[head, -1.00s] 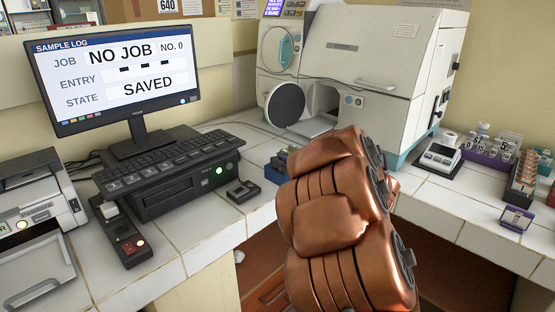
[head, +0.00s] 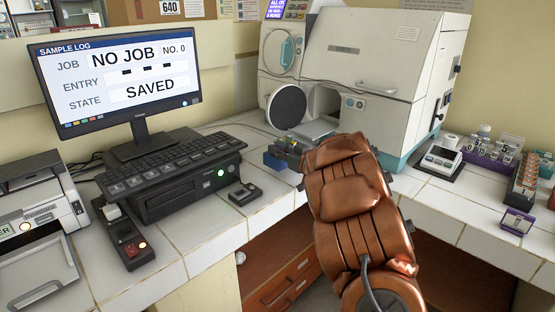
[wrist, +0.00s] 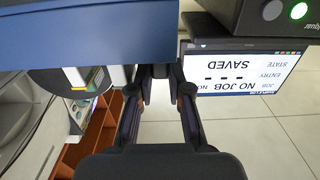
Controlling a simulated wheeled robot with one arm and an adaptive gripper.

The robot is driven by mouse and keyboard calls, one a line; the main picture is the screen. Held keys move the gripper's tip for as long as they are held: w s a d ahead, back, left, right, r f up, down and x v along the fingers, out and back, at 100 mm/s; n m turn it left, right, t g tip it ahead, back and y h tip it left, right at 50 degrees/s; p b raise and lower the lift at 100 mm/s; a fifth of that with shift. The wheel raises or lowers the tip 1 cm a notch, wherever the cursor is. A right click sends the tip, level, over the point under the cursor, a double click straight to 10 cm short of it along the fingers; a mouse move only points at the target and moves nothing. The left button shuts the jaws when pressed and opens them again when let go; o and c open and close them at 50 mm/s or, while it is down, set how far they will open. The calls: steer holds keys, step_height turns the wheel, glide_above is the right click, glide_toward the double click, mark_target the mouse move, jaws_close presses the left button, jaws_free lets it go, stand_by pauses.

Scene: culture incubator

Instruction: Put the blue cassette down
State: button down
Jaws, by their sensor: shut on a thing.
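My copper arm hides the gripper and much of that spot.
The incubator's round door (head: 287,106) stands open behind the rack. A keyboard (head: 165,160), a monitor (head: 115,72) and a small black device (head: 244,193) are on the left. A purple rack (head: 480,152) and a small scale (head: 440,158) are on the right.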

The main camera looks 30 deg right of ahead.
mark_target(278, 158)
steer(key=shift+f, duration=1.65)
steer(key=shift+f, duration=0.2)
steer(key=c, duration=1.1)
jaws_free()
steer(key=shift+d+r, duration=0.1)
steer(key=shift+r, duration=0.05)
steer(key=v, duration=1.2)
steer(key=shift+b, duration=0.3)
steer(key=shift+w+r, duration=0.1)
